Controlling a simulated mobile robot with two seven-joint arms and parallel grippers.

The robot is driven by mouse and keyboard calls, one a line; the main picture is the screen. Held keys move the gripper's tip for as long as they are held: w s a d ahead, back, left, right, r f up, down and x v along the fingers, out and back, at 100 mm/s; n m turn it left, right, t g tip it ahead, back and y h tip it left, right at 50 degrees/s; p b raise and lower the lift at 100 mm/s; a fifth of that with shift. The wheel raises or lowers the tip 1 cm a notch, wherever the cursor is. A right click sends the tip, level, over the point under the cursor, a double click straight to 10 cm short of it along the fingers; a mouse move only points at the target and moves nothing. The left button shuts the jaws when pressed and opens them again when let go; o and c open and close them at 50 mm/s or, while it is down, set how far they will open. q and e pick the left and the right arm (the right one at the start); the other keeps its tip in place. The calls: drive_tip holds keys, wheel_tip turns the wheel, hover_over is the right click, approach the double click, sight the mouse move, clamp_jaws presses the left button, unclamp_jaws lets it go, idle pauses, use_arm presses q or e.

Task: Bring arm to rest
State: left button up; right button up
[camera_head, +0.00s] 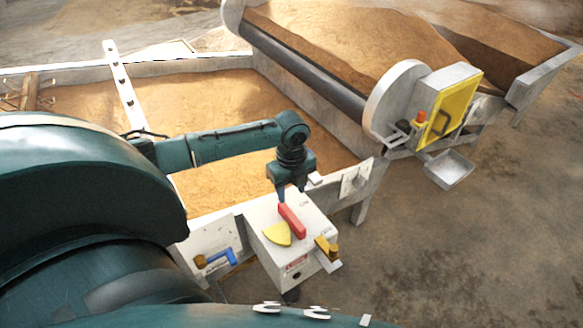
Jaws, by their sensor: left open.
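My left arm comes in from the left and reaches over the front wall of the grain bin. My left gripper (291,191) points down just above a white control box (298,258), close to the far end of its red handle (292,221). The jaws are open; whether a finger touches the handle I cannot tell. A yellow sector plate (277,234) lies on the box top beside the red handle. A brass-coloured knob (327,249) sits at the box's right edge. My right gripper does not show.
The grain bin (336,118) holds brown grain behind the box. A conveyor with a grey roller (305,75) and yellow panel (452,107) stands at the upper right. A small metal tray (449,169) hangs below it. A blue handle (215,260) is left of the box. The floor at right is clear.

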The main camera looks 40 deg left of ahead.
use_arm(q)
wheel_tip(320, 180, up, 2)
drive_tip(key=shift+r, duration=0.1)
idle(0.5)
